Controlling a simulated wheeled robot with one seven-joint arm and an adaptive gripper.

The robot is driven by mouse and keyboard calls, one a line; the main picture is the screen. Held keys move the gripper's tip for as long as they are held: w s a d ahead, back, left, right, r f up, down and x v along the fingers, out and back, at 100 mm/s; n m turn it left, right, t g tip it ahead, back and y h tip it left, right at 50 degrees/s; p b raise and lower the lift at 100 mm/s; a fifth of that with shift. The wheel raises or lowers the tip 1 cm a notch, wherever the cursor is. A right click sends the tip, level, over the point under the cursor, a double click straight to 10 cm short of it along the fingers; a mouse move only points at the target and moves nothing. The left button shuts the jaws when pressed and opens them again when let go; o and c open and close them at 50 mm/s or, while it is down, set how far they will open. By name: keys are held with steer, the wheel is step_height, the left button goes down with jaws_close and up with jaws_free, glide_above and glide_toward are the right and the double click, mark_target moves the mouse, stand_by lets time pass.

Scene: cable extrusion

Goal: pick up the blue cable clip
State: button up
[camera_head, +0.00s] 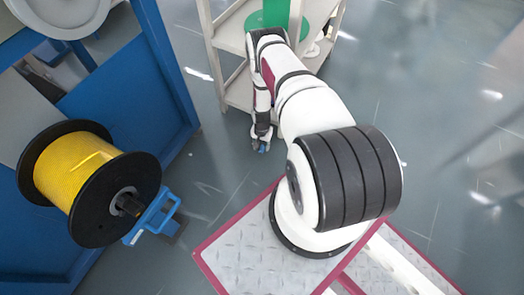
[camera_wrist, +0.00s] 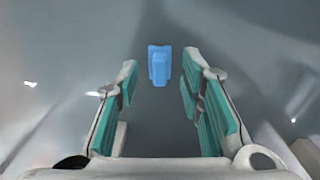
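The blue cable clip (camera_wrist: 159,65) is a small block shape in the upper middle of the wrist view, with plain grey floor behind it. It lies in line with the gap between the fingertips; I cannot tell how far beyond them it is. My gripper (camera_wrist: 160,82) is open, with a teal-padded finger on each side and clear space between clip and pads. In the head view my gripper (camera_head: 260,138) hangs low beyond my arm, and a small blue spot (camera_head: 263,147) at its tip is probably the clip.
A beige shelf rack (camera_head: 237,92) with a green object (camera_head: 268,18) stands behind my gripper. A black-flanged spool of yellow cable (camera_head: 75,172) sits at the left by a blue frame (camera_head: 165,75). Open grey floor (camera_head: 430,100) lies to the right.

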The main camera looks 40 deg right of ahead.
mark_target(263, 148)
steer(key=shift+f, duration=0.55)
steer(key=shift+c, duration=0.6)
jaws_close()
steer(key=shift+r, duration=0.15)
steer(key=shift+r+p, duration=0.35)
steer(key=shift+r, duration=0.2)
steer(key=r+p, duration=0.2)
steer(key=shift+s+r, duration=0.35)
steer(key=shift+s, duration=0.05)
steer(key=s+p, duration=0.1)
steer(key=s, duration=0.4)
steer(key=s+p, duration=0.2)
steer(key=s, duration=0.3)
steer(key=s+r+p, duration=0.1)
steer(key=s, duration=0.4)
steer(key=shift+s+d+p, duration=0.15)
steer(key=shift+d+p, duration=0.2)
steer(key=shift+p, duration=0.05)
